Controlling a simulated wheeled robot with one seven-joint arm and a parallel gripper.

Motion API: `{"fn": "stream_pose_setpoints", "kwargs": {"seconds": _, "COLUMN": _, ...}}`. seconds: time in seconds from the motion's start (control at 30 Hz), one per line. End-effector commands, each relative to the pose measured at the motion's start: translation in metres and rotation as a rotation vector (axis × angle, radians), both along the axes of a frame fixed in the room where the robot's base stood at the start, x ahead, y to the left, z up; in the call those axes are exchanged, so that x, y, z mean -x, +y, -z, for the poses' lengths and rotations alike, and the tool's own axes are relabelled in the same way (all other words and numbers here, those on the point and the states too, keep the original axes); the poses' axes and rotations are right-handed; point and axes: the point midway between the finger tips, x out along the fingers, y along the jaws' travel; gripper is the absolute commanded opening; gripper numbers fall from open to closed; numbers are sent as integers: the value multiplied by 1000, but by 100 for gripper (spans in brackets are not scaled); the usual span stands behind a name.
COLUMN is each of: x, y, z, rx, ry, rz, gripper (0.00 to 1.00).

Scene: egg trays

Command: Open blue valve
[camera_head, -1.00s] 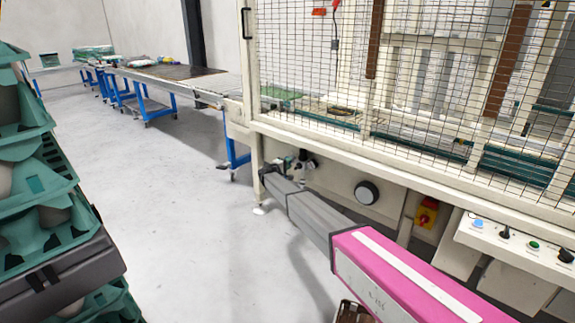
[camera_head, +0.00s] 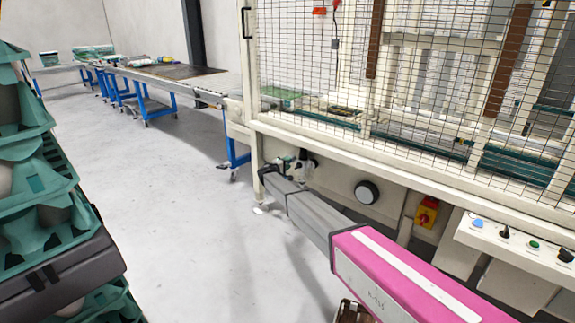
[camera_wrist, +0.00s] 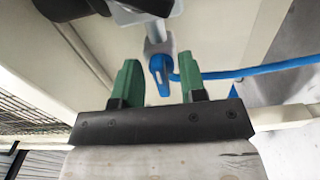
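The blue valve (camera_wrist: 160,71) shows in the wrist view as a small blue lever on a grey-white fitting under the machine frame. My gripper (camera_wrist: 158,80) has two green fingers that stand apart, one on each side of the blue lever. I see gaps beside the lever, but I cannot tell how deep it sits between the fingers. In the head view my arm reaches to the machine's lower left corner, where the fitting (camera_head: 300,165) is small and the blue lever cannot be made out.
A blue hose (camera_wrist: 240,72) runs right from the fitting. The caged machine (camera_head: 400,160) stands close above my arm, with a red-yellow switch (camera_head: 426,213) and a control panel (camera_head: 510,240). Green egg trays (camera_head: 40,215) are stacked at left. The floor between is clear.

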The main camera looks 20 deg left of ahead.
Motion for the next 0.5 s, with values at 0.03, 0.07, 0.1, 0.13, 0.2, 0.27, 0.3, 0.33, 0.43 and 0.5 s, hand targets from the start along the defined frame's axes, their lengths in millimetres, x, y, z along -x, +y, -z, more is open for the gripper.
{"fn": "stream_pose_setpoints", "kwargs": {"seconds": 0.03, "x": 4, "y": 1, "z": 0, "rx": 0, "ry": 0, "rz": -1, "gripper": 38}}
{"fn": "stream_pose_setpoints", "kwargs": {"seconds": 0.07, "x": 6, "y": 2, "z": 0, "rx": 0, "ry": 0, "rz": -1, "gripper": 38}}
{"fn": "stream_pose_setpoints", "kwargs": {"seconds": 0.1, "x": 10, "y": 3, "z": 0, "rx": 0, "ry": 0, "rz": -1, "gripper": 38}}
{"fn": "stream_pose_setpoints", "kwargs": {"seconds": 0.13, "x": 13, "y": 4, "z": 0, "rx": 0, "ry": 0, "rz": -1, "gripper": 38}}
{"fn": "stream_pose_setpoints", "kwargs": {"seconds": 0.2, "x": 22, "y": 7, "z": 0, "rx": 0, "ry": 1, "rz": -1, "gripper": 38}}
{"fn": "stream_pose_setpoints", "kwargs": {"seconds": 0.27, "x": 32, "y": 10, "z": 0, "rx": 0, "ry": 1, "rz": -2, "gripper": 38}}
{"fn": "stream_pose_setpoints", "kwargs": {"seconds": 0.3, "x": 39, "y": 13, "z": 0, "rx": 0, "ry": 1, "rz": -1, "gripper": 38}}
{"fn": "stream_pose_setpoints", "kwargs": {"seconds": 0.33, "x": 44, "y": 15, "z": 0, "rx": 0, "ry": 1, "rz": -1, "gripper": 38}}
{"fn": "stream_pose_setpoints", "kwargs": {"seconds": 0.43, "x": 62, "y": 21, "z": 0, "rx": 0, "ry": 1, "rz": -2, "gripper": 38}}
{"fn": "stream_pose_setpoints", "kwargs": {"seconds": 0.5, "x": 75, "y": 26, "z": 0, "rx": -1, "ry": 1, "rz": -2, "gripper": 38}}
